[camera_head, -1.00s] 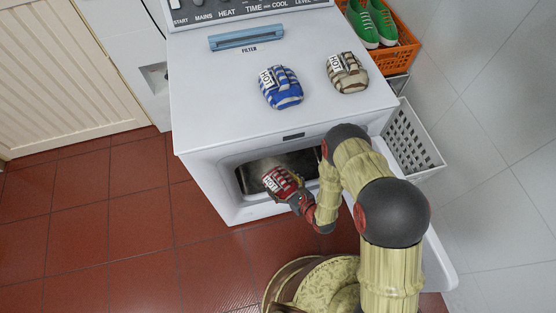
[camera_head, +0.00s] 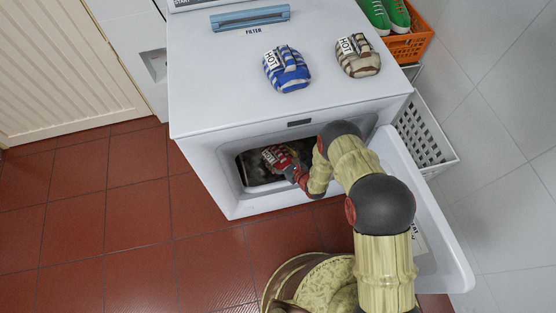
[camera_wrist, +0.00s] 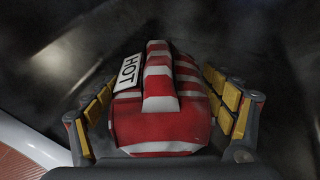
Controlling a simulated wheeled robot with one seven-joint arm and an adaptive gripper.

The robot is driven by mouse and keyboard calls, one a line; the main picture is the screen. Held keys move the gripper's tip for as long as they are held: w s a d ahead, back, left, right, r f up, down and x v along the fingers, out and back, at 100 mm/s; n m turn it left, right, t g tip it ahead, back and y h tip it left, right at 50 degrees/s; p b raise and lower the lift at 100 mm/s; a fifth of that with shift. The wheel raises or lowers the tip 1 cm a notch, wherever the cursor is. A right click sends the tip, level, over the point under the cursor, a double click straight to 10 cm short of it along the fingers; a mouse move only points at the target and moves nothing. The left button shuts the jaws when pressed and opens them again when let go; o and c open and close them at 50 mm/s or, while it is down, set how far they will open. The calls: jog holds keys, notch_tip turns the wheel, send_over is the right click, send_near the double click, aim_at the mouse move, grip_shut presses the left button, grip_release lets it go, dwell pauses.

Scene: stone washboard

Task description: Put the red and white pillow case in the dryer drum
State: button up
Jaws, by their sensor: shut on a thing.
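The red and white pillow case (camera_wrist: 160,118), folded into a bundle with a "HOT" tag, is between the fingers of my gripper (camera_wrist: 165,100) in the wrist view. In the head view the pillow case (camera_head: 277,157) is inside the front opening of the dryer (camera_head: 240,118), and my gripper (camera_head: 292,170) is shut on it. Dark metal of the dryer drum (camera_wrist: 250,35) surrounds it in the wrist view. The drum also shows in the head view (camera_head: 256,175). I cannot tell whether the bundle touches the drum.
A blue striped bundle (camera_head: 287,70) and a brown striped bundle (camera_head: 357,56) lie on the dryer top. The open dryer door (camera_head: 440,235) stands right of my arm. A white basket (camera_head: 428,135) and an orange crate (camera_head: 412,45) with green shoes stand at the right.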

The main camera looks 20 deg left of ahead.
aim_at(278, 158)
jog(key=f+b, duration=0.1)
jog(key=f, duration=0.1)
jog(key=f+b, duration=0.1)
jog(key=shift+w+a+f, duration=0.1)
jog(key=shift+w+f, duration=0.1)
jog(key=shift+f, duration=0.15)
jog(key=shift+r, duration=0.1)
jog(key=o, duration=1.2)
jog(key=shift+o, duration=0.2)
